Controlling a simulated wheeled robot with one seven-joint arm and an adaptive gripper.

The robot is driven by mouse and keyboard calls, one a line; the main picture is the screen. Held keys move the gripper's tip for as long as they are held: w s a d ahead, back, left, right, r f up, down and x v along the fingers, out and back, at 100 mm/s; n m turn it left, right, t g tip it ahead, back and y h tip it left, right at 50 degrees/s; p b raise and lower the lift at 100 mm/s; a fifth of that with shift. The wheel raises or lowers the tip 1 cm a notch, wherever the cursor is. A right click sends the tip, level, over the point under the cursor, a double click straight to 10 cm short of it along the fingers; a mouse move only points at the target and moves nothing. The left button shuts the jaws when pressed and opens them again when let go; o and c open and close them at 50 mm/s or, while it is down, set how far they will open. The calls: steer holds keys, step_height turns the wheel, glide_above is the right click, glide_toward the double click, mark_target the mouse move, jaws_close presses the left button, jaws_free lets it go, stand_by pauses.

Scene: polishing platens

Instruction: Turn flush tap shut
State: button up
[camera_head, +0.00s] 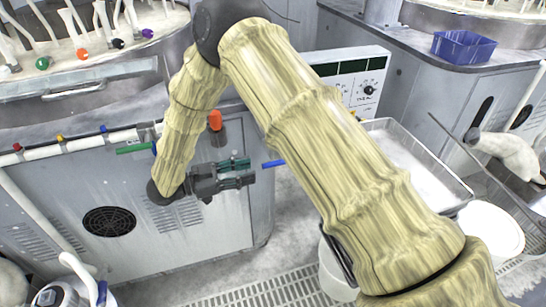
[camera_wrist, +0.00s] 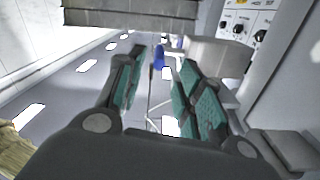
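My gripper (camera_head: 252,170) is in front of the machine cabinet's right side, its teal-padded fingers pointing right. In the wrist view my gripper (camera_wrist: 162,60) is open, with an empty gap between the pads. A blue lever (camera_head: 273,164) lies just beyond the fingertips. A blue piece (camera_wrist: 158,57) shows in the wrist view near the left fingertip, and I cannot tell whether they touch. A green lever (camera_head: 133,149) sticks out at the pipe's right end, left of my forearm. No label shows which lever is the flush tap. Where the blue lever mounts is hidden.
An orange knob (camera_head: 215,120) stands above my gripper. A white pipe (camera_head: 85,143) with coloured caps runs along the cabinet (camera_head: 150,235). A metal tray (camera_head: 405,155), a control panel (camera_head: 362,85) and a white bucket (camera_head: 492,228) are to the right. Grated floor lies below.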

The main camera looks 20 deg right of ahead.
steer(key=d+p, duration=0.1)
steer(key=d, duration=0.9)
steer(key=shift+d+r, duration=0.1)
steer(key=shift+r, duration=0.05)
jaws_close()
